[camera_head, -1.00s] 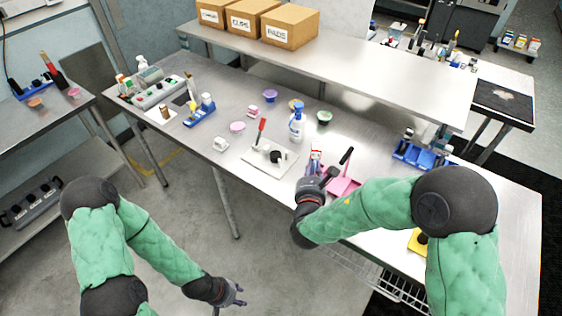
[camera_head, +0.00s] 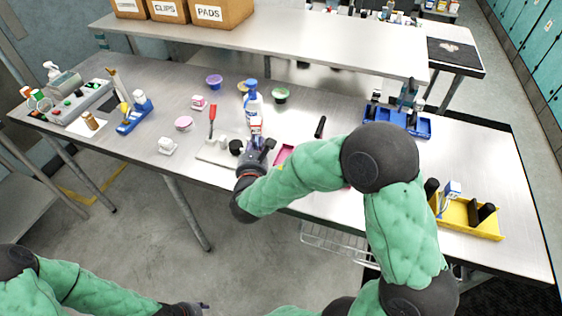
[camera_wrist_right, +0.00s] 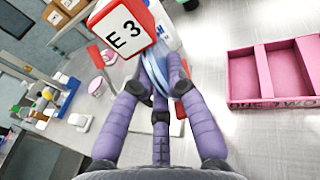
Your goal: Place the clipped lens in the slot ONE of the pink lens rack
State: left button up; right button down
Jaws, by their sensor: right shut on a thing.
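My right gripper (camera_head: 262,150) is shut on the clipped lens, held above the table. In the right wrist view the clear bluish lens disc (camera_wrist_right: 154,66) sits between the gripper's fingers (camera_wrist_right: 160,85). Its red and white clip block (camera_wrist_right: 125,32), marked "E 3", stands above the fingers. The pink lens rack (camera_wrist_right: 285,72) is at the right of the wrist view, apart from the lens, with open compartments and partly cropped lettering. In the head view my right arm hides most of the rack (camera_head: 283,154). My left gripper (camera_head: 192,308) is at the bottom edge, away from the table, too small to read.
A white tray (camera_head: 212,153) with a red-handled tool lies left of the right gripper. A blue-white bottle (camera_head: 253,100) stands behind it. A blue bin (camera_head: 398,125) and yellow tray (camera_head: 470,219) are to the right. A raised shelf (camera_head: 290,45) runs along the back.

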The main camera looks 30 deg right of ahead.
jog(key=d+r+m+g+h+b, duration=0.1)
jog(key=d+m+g+h+b, duration=0.25)
jog(key=d, duration=0.45)
pick_arm(q)
notch_tip(320, 180, down, 8)
jog(key=b, duration=0.3)
pick_arm(e)
jog(key=shift+m, duration=0.25)
jog(key=f, duration=0.8)
jog(key=shift+s+f, duration=0.25)
jog(key=shift+f, duration=0.05)
pick_arm(q)
jog(key=shift+w+r, duration=0.1)
pick_arm(e)
jog(key=shift+f, duration=0.15)
jog(key=c, duration=1.6)
grip_release()
jog(key=shift+o, duration=0.5)
